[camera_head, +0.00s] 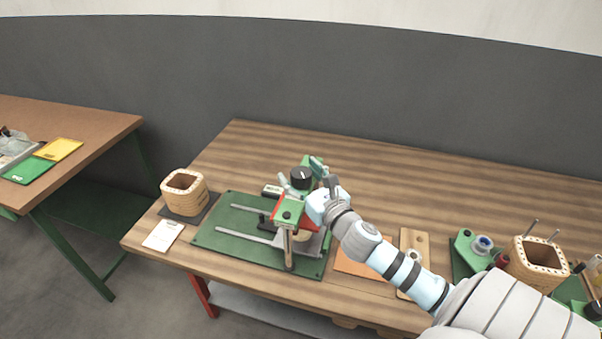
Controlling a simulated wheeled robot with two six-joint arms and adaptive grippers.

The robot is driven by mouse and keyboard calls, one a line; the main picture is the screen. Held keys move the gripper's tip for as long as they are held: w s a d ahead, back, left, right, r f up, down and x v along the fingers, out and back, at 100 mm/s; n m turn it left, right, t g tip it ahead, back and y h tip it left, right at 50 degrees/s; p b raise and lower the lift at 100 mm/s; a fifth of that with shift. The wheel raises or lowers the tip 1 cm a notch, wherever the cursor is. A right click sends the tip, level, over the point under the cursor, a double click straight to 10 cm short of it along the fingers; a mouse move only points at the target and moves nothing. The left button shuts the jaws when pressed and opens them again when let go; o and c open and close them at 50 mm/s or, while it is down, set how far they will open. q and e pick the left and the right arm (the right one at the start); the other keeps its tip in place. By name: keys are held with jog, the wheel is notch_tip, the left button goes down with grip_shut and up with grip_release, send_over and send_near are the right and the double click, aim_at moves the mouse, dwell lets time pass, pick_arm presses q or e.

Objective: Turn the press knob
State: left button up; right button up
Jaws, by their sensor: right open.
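The press (298,209) stands on a green base plate (218,237) on the wooden table. Its black round knob (301,174) shows at the top of the press, toward the back. My right gripper (326,176) is at the right side of the press head, beside the knob. It is open. Its fingers are small in this view, and I cannot tell whether one touches the knob or the press. My right arm comes in from the lower right and hides part of the table. My left gripper is not in view.
An orange sheet (352,263) lies under my arm. The table's back strip is clear.

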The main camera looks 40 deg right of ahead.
jog(key=c, duration=1.1)
jog(key=shift+c, duration=0.2)
jog(key=shift+d+n+y, duration=0.1)
jog(key=shift+n+y, duration=0.2)
jog(key=shift+y, duration=0.2)
